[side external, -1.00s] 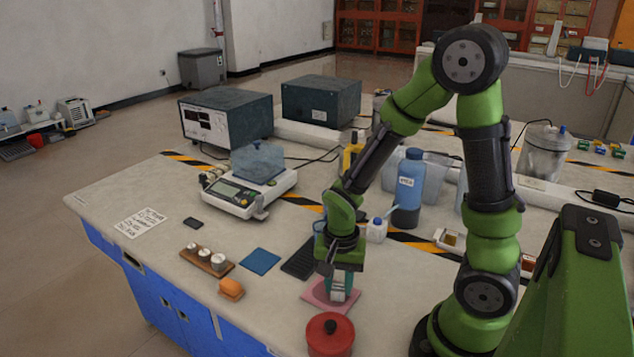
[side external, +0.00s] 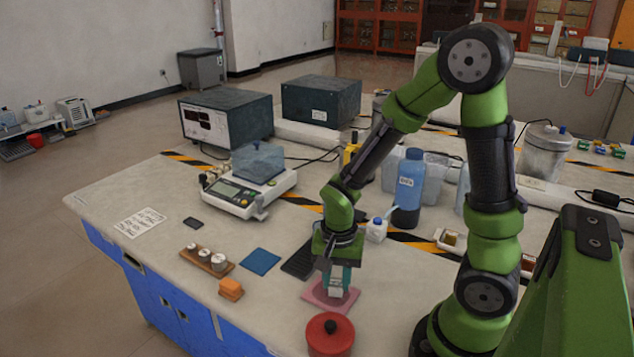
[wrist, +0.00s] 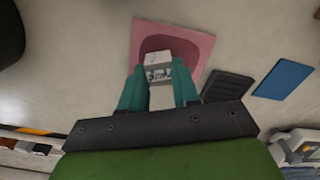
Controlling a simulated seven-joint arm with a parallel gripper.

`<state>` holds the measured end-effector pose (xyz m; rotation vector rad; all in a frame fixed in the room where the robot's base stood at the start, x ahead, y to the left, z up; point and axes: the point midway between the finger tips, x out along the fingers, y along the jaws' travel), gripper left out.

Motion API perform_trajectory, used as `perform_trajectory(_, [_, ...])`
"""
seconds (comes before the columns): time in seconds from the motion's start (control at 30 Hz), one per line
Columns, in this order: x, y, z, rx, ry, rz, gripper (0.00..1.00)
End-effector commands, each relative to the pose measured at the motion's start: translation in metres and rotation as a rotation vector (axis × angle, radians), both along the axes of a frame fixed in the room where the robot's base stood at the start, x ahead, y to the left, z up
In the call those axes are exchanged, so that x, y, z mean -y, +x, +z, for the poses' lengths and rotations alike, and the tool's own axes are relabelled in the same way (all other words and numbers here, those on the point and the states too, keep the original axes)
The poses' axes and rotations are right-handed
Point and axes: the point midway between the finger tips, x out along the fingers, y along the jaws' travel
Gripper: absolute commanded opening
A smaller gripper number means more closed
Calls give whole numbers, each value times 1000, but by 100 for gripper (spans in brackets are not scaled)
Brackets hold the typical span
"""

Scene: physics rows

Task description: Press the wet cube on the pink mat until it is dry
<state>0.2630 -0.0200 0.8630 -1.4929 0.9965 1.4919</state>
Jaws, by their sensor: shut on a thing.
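My gripper (wrist: 158,85) is shut on a small pale grey-white cube (wrist: 158,60), its teal fingers on either side. In the side view the cube (side external: 336,291) is held low over the pink mat (side external: 312,296), upright. I cannot tell for sure whether its underside touches the mat. The mat (wrist: 145,32) also shows in the wrist view, with a darker, damp-looking patch (wrist: 182,46) around and beyond the cube. The cube's underside is hidden.
A red lidded pot (side external: 330,340) stands just in front of the mat. A dark ribbed pad (side external: 300,262), a blue mat (side external: 260,262) and an orange block (side external: 231,288) lie to the left. A blue bottle (side external: 408,190) stands behind.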

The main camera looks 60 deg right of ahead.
Motion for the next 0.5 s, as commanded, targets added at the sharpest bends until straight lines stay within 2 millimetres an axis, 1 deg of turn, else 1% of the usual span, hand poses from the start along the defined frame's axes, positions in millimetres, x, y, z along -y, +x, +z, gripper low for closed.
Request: perform_trajectory(0.5, [0, 0, -8, -1, 1, -1, 4])
